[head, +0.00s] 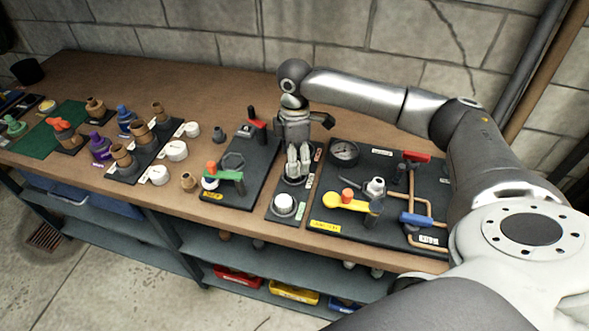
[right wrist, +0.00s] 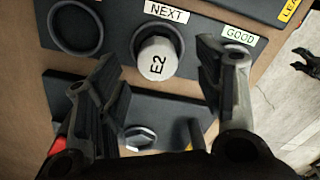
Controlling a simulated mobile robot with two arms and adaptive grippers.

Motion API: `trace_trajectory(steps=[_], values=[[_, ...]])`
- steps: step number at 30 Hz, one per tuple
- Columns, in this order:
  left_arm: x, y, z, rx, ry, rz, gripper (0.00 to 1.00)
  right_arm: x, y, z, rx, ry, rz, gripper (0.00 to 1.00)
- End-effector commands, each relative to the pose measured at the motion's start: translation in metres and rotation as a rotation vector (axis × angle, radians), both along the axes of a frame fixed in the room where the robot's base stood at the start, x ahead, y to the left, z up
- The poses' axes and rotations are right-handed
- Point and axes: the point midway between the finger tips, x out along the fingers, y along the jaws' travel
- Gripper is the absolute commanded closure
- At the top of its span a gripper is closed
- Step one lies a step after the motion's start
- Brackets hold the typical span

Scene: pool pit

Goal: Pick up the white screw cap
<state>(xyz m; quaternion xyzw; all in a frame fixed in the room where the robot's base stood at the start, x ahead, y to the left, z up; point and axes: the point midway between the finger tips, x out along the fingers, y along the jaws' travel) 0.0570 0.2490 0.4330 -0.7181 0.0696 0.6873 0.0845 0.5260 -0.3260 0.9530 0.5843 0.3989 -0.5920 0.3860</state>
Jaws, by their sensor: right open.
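A white screw cap marked E2 (right wrist: 157,62) sits in a dark round seat on a narrow dark board (right wrist: 200,63), beside the NEXT label. It also shows in the head view (head: 284,204), at the near end of that board. My right gripper (head: 298,160) is over the board, behind the cap in the head view. In the right wrist view its fingers (right wrist: 170,75) are spread wide and empty, with the cap between them in the picture. I cannot tell the height gap. My left gripper is not in view.
More white round caps (head: 177,150) stand left on the bench. A board with a green-handled valve (head: 224,176) lies left of the narrow board. A board with gauge, copper pipes and yellow-handled valve (head: 346,202) lies right. An empty dark ring (right wrist: 75,27) is beside the cap.

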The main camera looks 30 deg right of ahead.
Motion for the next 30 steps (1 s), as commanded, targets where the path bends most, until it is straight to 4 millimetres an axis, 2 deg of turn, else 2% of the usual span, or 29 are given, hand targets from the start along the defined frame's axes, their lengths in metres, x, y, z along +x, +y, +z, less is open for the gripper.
trace_trajectory(steps=[6,9,13,18,23,30], values=[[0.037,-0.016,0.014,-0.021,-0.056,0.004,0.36,0.004,0.002,-0.031,-0.001,0.004,0.000,0.38],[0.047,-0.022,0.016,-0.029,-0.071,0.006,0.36,0.003,0.002,-0.042,-0.001,0.003,0.000,0.38],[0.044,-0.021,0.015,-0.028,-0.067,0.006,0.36,0.004,0.002,-0.047,-0.001,-0.001,0.001,0.38],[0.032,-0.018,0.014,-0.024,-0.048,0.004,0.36,0.004,0.002,-0.047,0.000,-0.001,0.001,0.39],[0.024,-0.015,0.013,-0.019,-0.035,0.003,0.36,0.004,0.002,-0.047,0.000,-0.001,0.001,0.60],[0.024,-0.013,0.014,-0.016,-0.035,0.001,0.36,0.004,0.002,-0.047,0.000,-0.001,0.001,0.89]])
